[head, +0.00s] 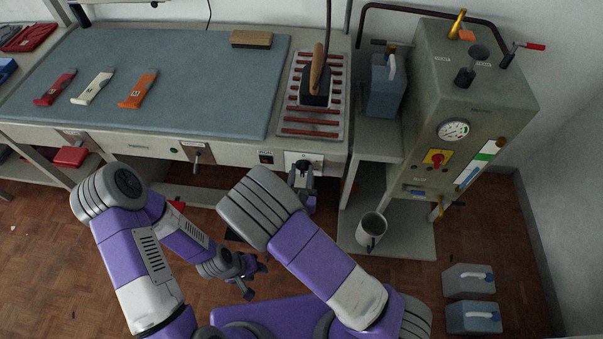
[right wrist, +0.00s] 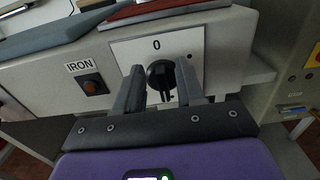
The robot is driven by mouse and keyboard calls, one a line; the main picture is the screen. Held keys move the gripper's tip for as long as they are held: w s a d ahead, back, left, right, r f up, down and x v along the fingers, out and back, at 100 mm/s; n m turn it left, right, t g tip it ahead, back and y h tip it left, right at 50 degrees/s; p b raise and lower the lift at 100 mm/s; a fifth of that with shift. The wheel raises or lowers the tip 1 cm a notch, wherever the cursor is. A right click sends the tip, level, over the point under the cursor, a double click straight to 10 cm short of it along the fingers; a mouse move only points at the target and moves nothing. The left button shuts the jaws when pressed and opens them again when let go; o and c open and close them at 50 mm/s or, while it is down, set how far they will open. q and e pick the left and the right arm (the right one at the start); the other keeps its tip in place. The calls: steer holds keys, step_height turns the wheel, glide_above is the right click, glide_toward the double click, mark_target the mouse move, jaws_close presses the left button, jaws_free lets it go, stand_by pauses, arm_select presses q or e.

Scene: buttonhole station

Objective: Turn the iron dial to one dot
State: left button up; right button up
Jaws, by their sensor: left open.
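The iron dial (right wrist: 160,75) is a round black knob on a white plate (right wrist: 128,52) on the bench front, with a "0" printed above it. In the head view my right gripper (head: 302,188) is at the bench front, just below the dial (head: 303,164). My left gripper (head: 247,279) is open and empty, low over the floor and away from the bench.
An "IRON" switch (right wrist: 91,87) sits left of the dial plate. The iron (head: 316,88) stands on its red-barred rest (head: 310,122) above. A grey boiler unit (head: 455,110) and a mug (head: 371,230) are to the right. Open floor lies below.

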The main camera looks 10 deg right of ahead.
steer(key=shift+c, duration=0.3)
jaws_close()
